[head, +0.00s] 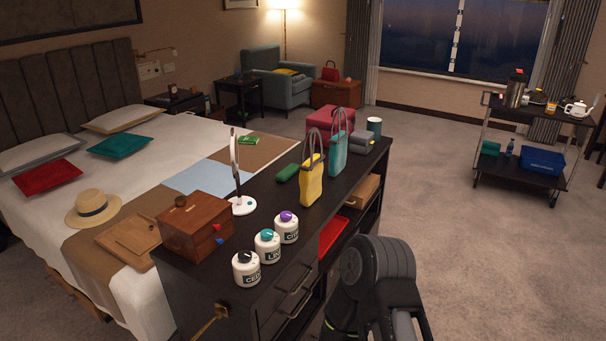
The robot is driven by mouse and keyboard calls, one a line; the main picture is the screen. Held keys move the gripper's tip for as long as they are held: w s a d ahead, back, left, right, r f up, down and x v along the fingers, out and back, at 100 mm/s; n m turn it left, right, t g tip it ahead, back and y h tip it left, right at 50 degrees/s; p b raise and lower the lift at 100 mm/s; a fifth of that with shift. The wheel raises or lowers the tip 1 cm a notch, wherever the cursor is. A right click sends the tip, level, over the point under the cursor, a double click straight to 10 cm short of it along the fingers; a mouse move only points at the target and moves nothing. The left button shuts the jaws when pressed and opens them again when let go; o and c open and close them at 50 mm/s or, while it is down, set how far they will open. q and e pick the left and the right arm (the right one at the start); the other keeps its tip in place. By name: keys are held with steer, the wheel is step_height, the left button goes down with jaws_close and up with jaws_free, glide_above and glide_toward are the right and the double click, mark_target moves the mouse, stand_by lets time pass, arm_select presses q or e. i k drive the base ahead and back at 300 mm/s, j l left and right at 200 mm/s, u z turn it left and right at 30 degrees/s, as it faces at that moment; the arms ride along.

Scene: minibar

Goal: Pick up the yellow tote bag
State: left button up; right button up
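The yellow tote bag (312,183) stands upright on the dark dresser top (262,205), with its grey handles looped upward. A teal tote bag (338,158) with similar handles stands close behind it to the right. In the head view, neither gripper's fingers can be seen. A black part of one of my arms rises at the bottom, right of the dresser and apart from the bag.
A white round mirror (243,204), a wooden box (197,223) and several labelled canisters (267,245) stand nearer on the dresser. A green case (287,172) lies left of the bag. Carpet right of the dresser is clear up to a cart (520,180).

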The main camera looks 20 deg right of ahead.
mark_target(309, 179)
steer(key=l+u, duration=0.2)
steer(key=l, duration=0.45)
steer(key=l+u, duration=0.2)
steer(key=l, duration=0.45)
steer(key=k+l+u, duration=0.2)
steer(key=l, duration=0.45)
steer(key=i, duration=0.1)
